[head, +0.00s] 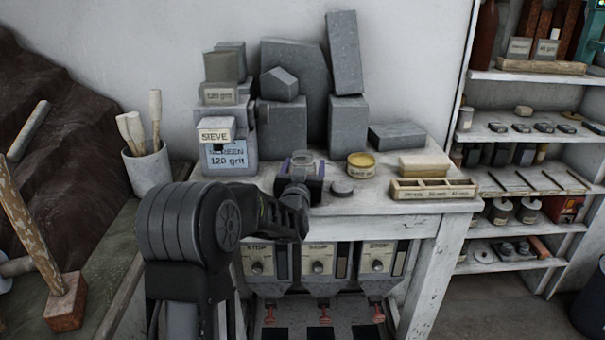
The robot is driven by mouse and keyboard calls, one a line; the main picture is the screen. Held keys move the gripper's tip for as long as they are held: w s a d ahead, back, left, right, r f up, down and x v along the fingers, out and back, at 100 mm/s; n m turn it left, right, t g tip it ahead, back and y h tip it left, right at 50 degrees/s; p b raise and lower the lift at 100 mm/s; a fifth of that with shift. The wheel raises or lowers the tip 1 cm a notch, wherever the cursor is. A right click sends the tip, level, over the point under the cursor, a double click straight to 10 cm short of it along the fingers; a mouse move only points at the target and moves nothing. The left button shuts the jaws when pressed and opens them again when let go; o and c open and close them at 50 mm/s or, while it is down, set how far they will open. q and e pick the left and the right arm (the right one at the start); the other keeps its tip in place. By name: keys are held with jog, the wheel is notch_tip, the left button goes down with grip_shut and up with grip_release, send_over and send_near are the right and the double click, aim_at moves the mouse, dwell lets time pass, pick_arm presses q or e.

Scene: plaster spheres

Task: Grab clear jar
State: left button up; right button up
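A small clear jar (302,158) with a greyish rim stands on the white worktable, near the middle of the head view. My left gripper (301,180) reaches it from the front, with its dark fingers spread apart, one to each side of the jar's lower part. The fingers and wrist hide the jar's base. A gap seems to show between fingers and jar, but contact is hard to judge. My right gripper is not in view.
A yellow-topped tin (361,165) and a dark round puck (342,188) sit right of the jar. A wooden compartment tray (433,189) lies farther right. Labelled boxes (228,157) stand left, and grey blocks (347,122) behind. A cup of tools (148,168) stands at far left.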

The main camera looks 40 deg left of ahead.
pick_arm(q)
jog(key=c, duration=1.3)
notch_tip(320, 180, up, 10)
jog(key=shift+r, duration=0.1)
dwell(0.5)
